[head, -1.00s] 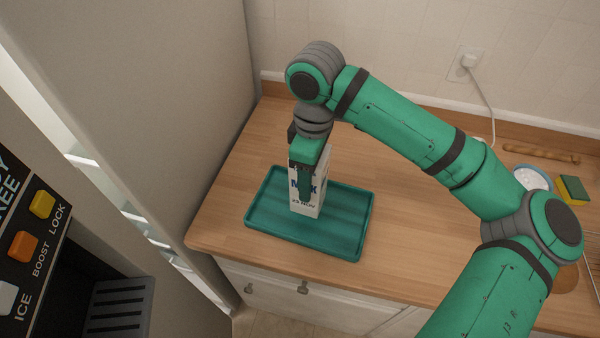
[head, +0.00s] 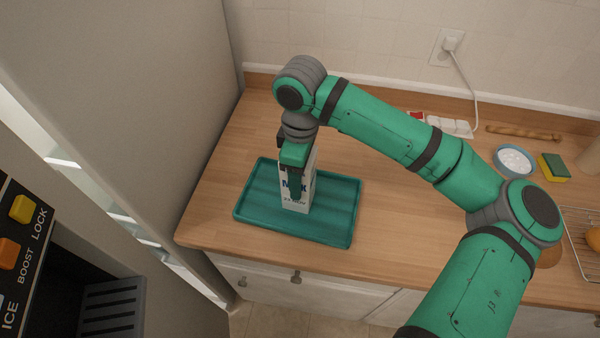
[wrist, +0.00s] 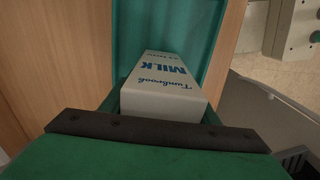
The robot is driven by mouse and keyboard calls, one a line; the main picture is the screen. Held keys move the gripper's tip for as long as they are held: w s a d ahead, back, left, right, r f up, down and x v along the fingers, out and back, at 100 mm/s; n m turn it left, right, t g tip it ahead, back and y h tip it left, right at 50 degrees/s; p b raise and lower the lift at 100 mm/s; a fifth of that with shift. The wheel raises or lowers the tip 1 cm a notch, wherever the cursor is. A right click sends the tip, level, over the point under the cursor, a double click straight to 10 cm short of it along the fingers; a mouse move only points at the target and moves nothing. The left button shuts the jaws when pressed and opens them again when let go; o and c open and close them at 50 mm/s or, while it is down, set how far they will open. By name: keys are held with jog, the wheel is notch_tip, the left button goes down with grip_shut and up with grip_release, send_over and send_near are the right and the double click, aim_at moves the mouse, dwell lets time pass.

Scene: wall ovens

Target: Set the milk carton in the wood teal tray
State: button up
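The white milk carton (head: 309,182) with blue lettering stands upright within the teal wood tray (head: 337,215) on the counter. Its base appears at the tray floor, though a small gap cannot be ruled out. My gripper (head: 296,188) comes down over the carton from above, with one finger across its lettered front. In the wrist view the carton (wrist: 165,85) sits between my fingers, which look closed against its sides. The tray (wrist: 180,28) shows beyond it. The far finger is hidden in the head view.
A tall grey appliance side (head: 150,110) borders the counter's left end. To the right are a blue-rimmed bowl (head: 514,160), a sponge (head: 553,167), a rolling pin (head: 525,131) and a wire rack (head: 578,235). The wooden counter (head: 385,230) right of the tray is clear.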

jog(key=o, duration=0.4)
notch_tip(320, 180, up, 12)
jog(key=shift+r, duration=0.2)
dwell(0.8)
